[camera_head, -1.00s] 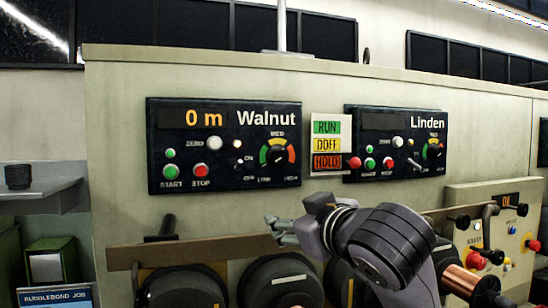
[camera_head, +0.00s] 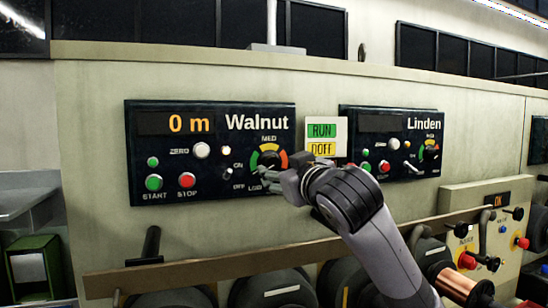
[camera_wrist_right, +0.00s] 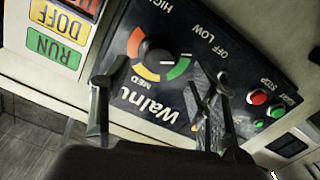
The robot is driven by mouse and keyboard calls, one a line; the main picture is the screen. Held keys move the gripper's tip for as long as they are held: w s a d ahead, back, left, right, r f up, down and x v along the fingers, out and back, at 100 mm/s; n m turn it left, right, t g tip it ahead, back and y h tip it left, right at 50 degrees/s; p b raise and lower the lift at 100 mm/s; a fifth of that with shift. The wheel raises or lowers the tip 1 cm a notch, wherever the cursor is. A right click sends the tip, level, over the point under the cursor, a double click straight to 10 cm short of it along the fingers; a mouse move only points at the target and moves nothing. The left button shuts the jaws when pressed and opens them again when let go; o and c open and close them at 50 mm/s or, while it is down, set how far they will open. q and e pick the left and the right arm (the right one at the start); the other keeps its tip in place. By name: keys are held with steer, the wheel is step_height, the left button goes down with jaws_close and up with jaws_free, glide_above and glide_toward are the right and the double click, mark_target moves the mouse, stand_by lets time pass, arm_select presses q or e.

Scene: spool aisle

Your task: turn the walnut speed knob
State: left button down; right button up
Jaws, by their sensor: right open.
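The walnut speed knob (camera_head: 269,158) is a dark round dial inside a green, yellow, orange and red arc, on the black Walnut panel (camera_head: 215,190). In the right wrist view the knob (camera_wrist_right: 157,56) shows upside down, a little beyond the fingertips. My right gripper (camera_head: 262,180) is open and empty in front of the panel, just below the knob, hiding part of the lettering there. In the right wrist view its two fingers (camera_wrist_right: 160,88) are spread either side of the dial, apart from it as far as I can tell. My left gripper is out of view.
A toggle switch (camera_head: 226,177) stands close left of the knob, with green start (camera_head: 153,182) and red stop (camera_head: 187,180) buttons further left. The Linden panel (camera_head: 395,165) and a RUN/DOFF sign (camera_head: 322,131) are to the right. A rail (camera_head: 200,267) runs below.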

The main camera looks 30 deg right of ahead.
mark_target(274, 166)
steer(key=x, duration=0.1)
steer(key=p+x, duration=0.1)
steer(key=x, duration=0.2)
steer(key=shift+a+r, duration=0.1)
steer(key=shift+r, duration=0.15)
steer(key=shift+w+f+p, duration=0.2)
steer(key=shift+w+p, duration=0.2)
steer(key=shift+w, duration=0.3)
steer(key=shift+s, duration=0.1)
steer(key=shift+c, duration=0.4)
steer(key=shift+c, duration=0.6)
steer(key=c, duration=1)
